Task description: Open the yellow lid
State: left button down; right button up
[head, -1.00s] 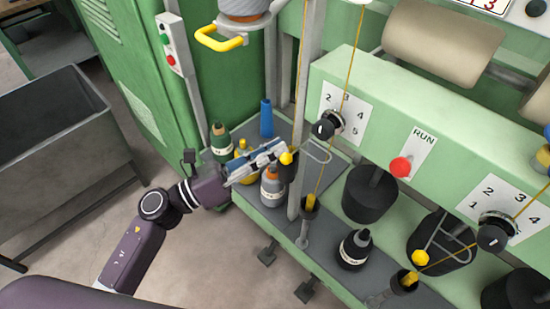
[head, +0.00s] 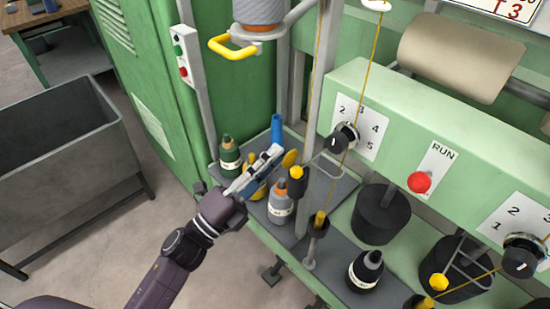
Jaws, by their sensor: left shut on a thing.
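My left gripper (head: 275,153) reaches in over the shelf, its fingers shut at the yellow lid (head: 290,159), a round disc at the fingertips. A yellow container (head: 257,190) stands under the fingers and is partly hidden by them. Whether the lid still touches the container cannot be told. My right gripper is not in view.
A green bottle (head: 229,160) stands left of the fingers and a blue cone (head: 276,130) behind them. A grey bottle with an orange cap (head: 280,208) is close in front. A grey upright post (head: 313,120) and a yellow-knobbed arm (head: 297,173) stand right.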

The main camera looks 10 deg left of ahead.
pick_arm(q)
jog(key=shift+w+a+f+n+t+y+p, duration=0.15)
jog(key=shift+n+t+y, duration=0.35)
jog(key=shift+n, duration=0.65)
jog(key=shift+w+a+f+n+t+y+p, duration=0.1)
jog(key=shift+f+n+t+y+p, duration=0.15)
jog(key=shift+n+y, duration=0.65)
jog(key=shift+n+h, duration=0.3)
jog(key=shift+n, duration=0.15)
jog(key=c, duration=2)
grip_release()
jog(key=shift+o, duration=0.2)
jog(key=v, duration=1.2)
jog(key=shift+s, duration=0.1)
